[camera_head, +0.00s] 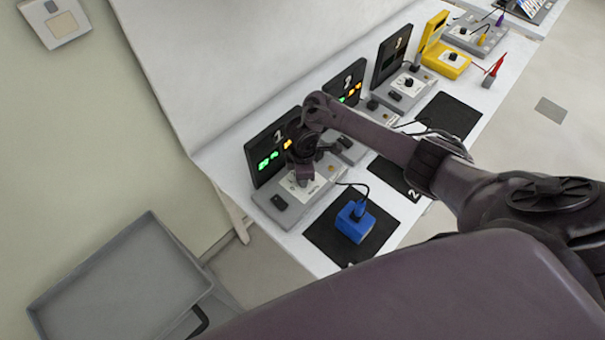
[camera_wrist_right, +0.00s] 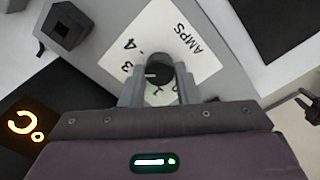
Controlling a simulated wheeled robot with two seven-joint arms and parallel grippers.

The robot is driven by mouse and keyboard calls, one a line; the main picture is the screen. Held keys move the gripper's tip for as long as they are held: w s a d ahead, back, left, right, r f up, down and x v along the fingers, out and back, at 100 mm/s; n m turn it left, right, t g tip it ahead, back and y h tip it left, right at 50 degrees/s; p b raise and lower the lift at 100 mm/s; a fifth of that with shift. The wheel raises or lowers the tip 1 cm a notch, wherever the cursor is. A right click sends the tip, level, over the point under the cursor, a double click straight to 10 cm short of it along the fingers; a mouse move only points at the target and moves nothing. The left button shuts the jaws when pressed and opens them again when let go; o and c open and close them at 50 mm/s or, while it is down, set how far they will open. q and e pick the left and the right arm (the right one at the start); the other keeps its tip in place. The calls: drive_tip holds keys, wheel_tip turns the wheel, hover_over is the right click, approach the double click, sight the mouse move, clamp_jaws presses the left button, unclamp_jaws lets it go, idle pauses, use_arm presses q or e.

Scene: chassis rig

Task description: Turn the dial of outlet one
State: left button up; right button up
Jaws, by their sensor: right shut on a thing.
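Outlet one is a grey box (camera_head: 268,210) with a black display panel (camera_head: 256,160) marked 1, lit with green and orange characters. Its black dial (camera_wrist_right: 155,72) sits on a white AMPS scale plate (camera_wrist_right: 185,35) with printed numbers. A short pale mark shows on the dial. My right gripper (camera_head: 304,178) is over this plate from above. In the right wrist view its two grey fingers stand on either side of the dial, shut on it. In the head view the gripper hides the dial. My left gripper is in neither view.
A black rocker switch (camera_head: 279,202) is beside the scale plate. A blue device (camera_head: 355,222) with a cable stands on a black mat (camera_head: 322,240) in front. Outlets two (camera_head: 350,82) and three (camera_head: 391,60) stand further along the bench. A grey tray (camera_head: 120,285) is at lower left.

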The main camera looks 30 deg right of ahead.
drive_tip(key=o, duration=1)
drive_tip(key=shift+c, duration=0.2)
wheel_tip(320, 180, up, 6)
drive_tip(key=shift+w+d+r, duration=0.1)
drive_tip(key=shift+r, duration=0.8)
drive_tip(key=shift+s, duration=0.2)
